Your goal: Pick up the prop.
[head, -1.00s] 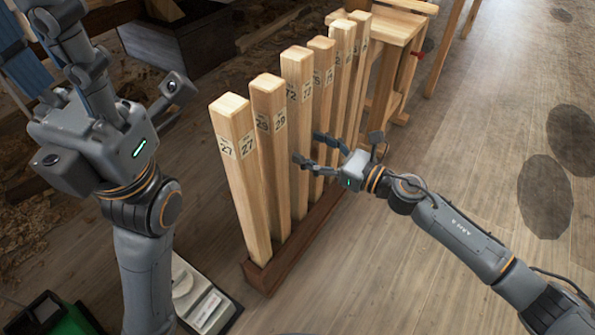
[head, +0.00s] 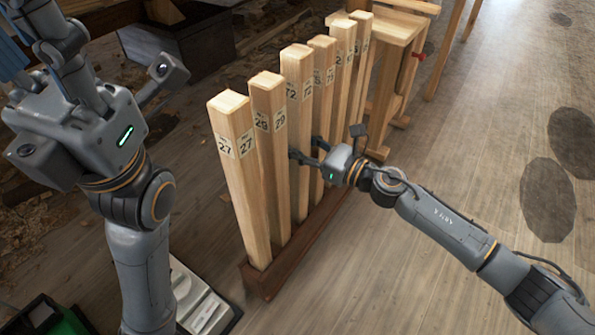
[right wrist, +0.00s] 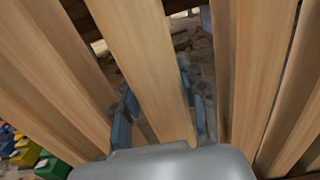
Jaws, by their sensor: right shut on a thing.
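Several tall square wooden props stand in a row in a low wooden rack (head: 268,285). The prop labelled 72 (head: 296,110) is third from the near end. My right gripper (head: 306,150) is shut on this prop at about mid-height, one finger on each side. In the right wrist view the held prop (right wrist: 150,60) runs between the two fingers (right wrist: 160,118).
Neighbouring props, labelled 29 (head: 268,140) and 27 (head: 235,150) on the near side, stand close to the held one. A wooden bench (head: 395,60) is behind the row. Floor at the right is clear.

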